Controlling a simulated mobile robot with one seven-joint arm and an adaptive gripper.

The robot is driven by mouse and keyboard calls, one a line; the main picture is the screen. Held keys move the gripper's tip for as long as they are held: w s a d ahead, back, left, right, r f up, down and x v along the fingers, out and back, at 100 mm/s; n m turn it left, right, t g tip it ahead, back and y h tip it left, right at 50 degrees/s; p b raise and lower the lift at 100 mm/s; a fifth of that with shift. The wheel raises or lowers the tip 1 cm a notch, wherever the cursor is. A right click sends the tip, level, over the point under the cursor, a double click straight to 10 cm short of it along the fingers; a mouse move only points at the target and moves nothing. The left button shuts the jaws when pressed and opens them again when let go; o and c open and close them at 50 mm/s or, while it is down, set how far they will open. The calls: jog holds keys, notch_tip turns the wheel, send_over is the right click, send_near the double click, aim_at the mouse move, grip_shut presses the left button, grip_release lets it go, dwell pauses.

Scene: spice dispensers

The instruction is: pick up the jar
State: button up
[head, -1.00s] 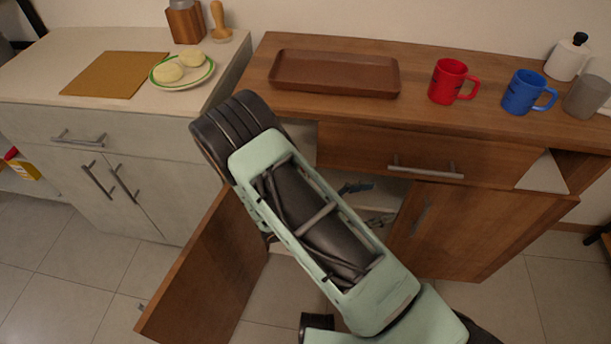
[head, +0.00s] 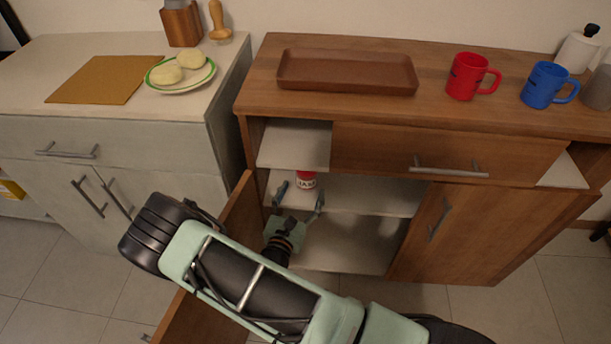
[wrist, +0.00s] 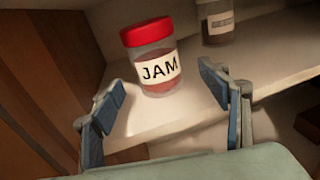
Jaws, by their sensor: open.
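The jar (wrist: 153,58) has a red lid and a white label reading JAM. It stands upright on a white shelf inside the open cabinet, and it also shows in the head view (head: 306,181). My gripper (wrist: 164,98) is open and empty, with its two blue-padded fingers spread in front of the jar. In the head view my gripper (head: 300,194) is at the cabinet opening, with the jar beyond and between its fingertips. The fingers do not appear to touch the jar.
A second container (wrist: 217,22) stands behind and right of the jar on the shelf (wrist: 270,55). The open wooden door (head: 236,222) is left of my gripper. A brown tray (head: 347,72), a red mug (head: 466,76) and a blue mug (head: 543,85) stand on the counter above.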

aim_at(307, 176)
jog(key=shift+r+b+x, duration=0.1)
jog(key=shift+b+x, duration=0.4)
jog(key=shift+x, duration=1.05)
jog(key=shift+r+b+x, duration=0.15)
jog(key=shift+b+x, duration=0.3)
jog(key=shift+x, duration=1.15)
jog(key=shift+a, duration=0.2)
jog(key=shift+c, duration=0.5)
jog(key=c, duration=1.3)
jog(key=shift+c, duration=0.6)
jog(key=shift+r, duration=0.15)
